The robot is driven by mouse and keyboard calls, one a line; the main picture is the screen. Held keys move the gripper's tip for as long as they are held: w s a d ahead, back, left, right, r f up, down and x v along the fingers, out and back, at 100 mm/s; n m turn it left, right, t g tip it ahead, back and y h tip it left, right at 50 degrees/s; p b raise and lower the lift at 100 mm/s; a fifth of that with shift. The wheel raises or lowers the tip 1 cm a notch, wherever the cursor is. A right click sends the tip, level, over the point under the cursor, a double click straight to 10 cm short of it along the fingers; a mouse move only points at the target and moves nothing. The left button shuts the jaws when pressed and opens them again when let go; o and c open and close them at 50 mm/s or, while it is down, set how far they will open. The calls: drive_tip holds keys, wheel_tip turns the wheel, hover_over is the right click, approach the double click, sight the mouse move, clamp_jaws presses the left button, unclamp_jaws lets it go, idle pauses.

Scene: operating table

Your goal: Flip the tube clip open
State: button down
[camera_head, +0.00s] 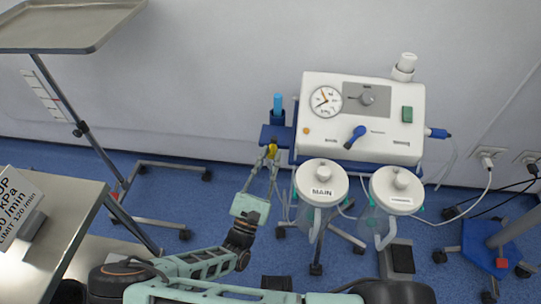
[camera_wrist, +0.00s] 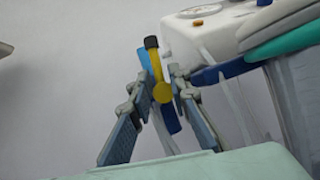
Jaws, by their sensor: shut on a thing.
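The tube clip (camera_head: 272,150) is a small yellow piece at the left side of the suction machine. In the wrist view the yellow clip (camera_wrist: 161,90) has a black top end and stands tilted between my fingertips. My gripper (camera_head: 267,162) reaches up to it from below. In the wrist view my gripper (camera_wrist: 159,80) has one finger on each side of the clip and is shut on it. A blue tube-like part (camera_wrist: 145,62) lies behind the clip. The exact finger contact is too small to tell.
The white suction machine (camera_head: 375,90) has a gauge and a blue knob (camera_head: 355,137). Two lidded canisters, one marked MAIN (camera_head: 321,182), hang close to the right of my gripper. A metal table (camera_head: 75,225) and a raised tray (camera_head: 70,22) stand at left.

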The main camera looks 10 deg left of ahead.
drive_tip(key=shift+a+n+t+y, duration=0.15)
drive_tip(key=shift+n+t+y, duration=0.25)
drive_tip(key=shift+n, duration=0.5)
drive_tip(key=shift+n+y, duration=0.3)
drive_tip(key=c, duration=2)
unclamp_jaws()
drive_tip(key=shift+w, duration=0.1)
drive_tip(key=shift+c, duration=0.2)
drive_tip(key=v, duration=1.2)
